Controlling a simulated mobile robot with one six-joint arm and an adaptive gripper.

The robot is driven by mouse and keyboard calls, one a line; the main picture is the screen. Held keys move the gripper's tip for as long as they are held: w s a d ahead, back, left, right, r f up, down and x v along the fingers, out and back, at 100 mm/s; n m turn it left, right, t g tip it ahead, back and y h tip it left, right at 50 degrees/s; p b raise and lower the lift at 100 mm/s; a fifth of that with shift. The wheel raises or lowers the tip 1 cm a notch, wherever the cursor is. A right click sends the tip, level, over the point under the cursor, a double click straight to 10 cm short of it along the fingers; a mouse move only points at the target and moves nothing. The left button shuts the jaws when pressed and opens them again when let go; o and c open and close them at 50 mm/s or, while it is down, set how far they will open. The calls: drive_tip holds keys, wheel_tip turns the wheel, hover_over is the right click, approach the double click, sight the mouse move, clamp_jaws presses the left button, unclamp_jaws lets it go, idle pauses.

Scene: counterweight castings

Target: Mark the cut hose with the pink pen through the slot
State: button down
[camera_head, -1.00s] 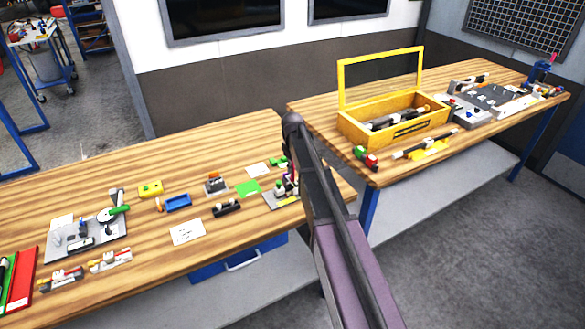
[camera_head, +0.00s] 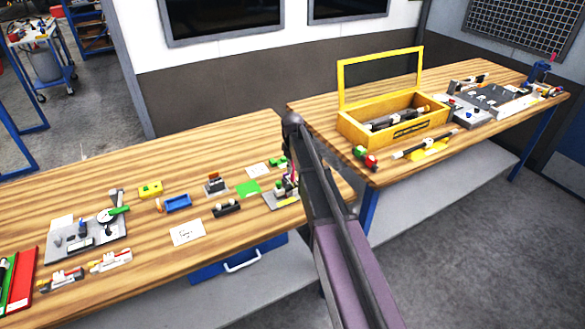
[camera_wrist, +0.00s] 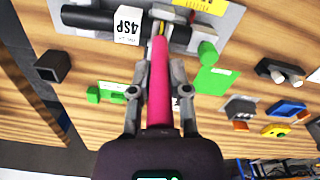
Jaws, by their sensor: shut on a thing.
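My gripper (camera_wrist: 158,95) is shut on the pink pen (camera_wrist: 159,85) in the wrist view. The pen points away from my gripper, with its far end at a white block marked 4SP (camera_wrist: 127,24). The block sits around a black hose (camera_wrist: 88,17) on a grey plate (camera_wrist: 222,22). A yellow bit shows at the pen's far end; I cannot tell whether the tip touches the hose or is in the slot. In the head view my arm hides most of the gripper, and the fixture plate (camera_head: 272,202) shows at its left.
A green cylinder (camera_wrist: 207,53) stands close right of the pen's far end. A green card (camera_wrist: 215,80), green blocks (camera_wrist: 93,95) and a dark square block (camera_wrist: 52,66) lie nearby. A yellow crate (camera_head: 350,129) stands on the other bench.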

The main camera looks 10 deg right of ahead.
drive_tip(key=shift+r+p, duration=3.25)
drive_tip(key=shift+r, duration=0.2)
drive_tip(key=shift+f, duration=0.15)
